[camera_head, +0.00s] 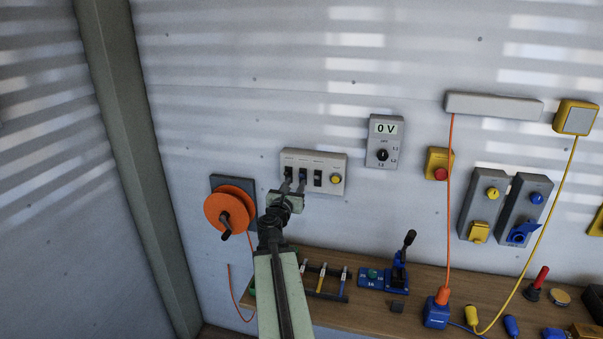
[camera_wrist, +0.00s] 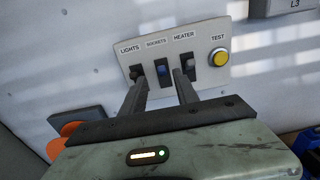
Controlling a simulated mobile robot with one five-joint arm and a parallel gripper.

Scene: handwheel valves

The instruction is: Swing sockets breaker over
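A pale grey breaker panel (camera_head: 333,160) is on the wall; in the wrist view (camera_wrist: 205,42) it is labelled LIGHTS, SOCKETS, HEATER and TEST. My gripper (camera_wrist: 162,80) is open, with one finger to each side of the sockets breaker. The finger ends overlap the lower parts of the lights breaker (camera_wrist: 136,71) and heater breaker (camera_wrist: 189,64) in the picture. I cannot tell whether anything touches. The head view shows my gripper (camera_head: 293,186) before the panel.
A yellow test button (camera_wrist: 219,58) is right of the breakers. An orange reel (camera_head: 222,208) is left of the panel. A 0 V meter box (camera_head: 384,150) is to the right. A wooden bench (camera_head: 375,310) with tools and plugs runs below.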

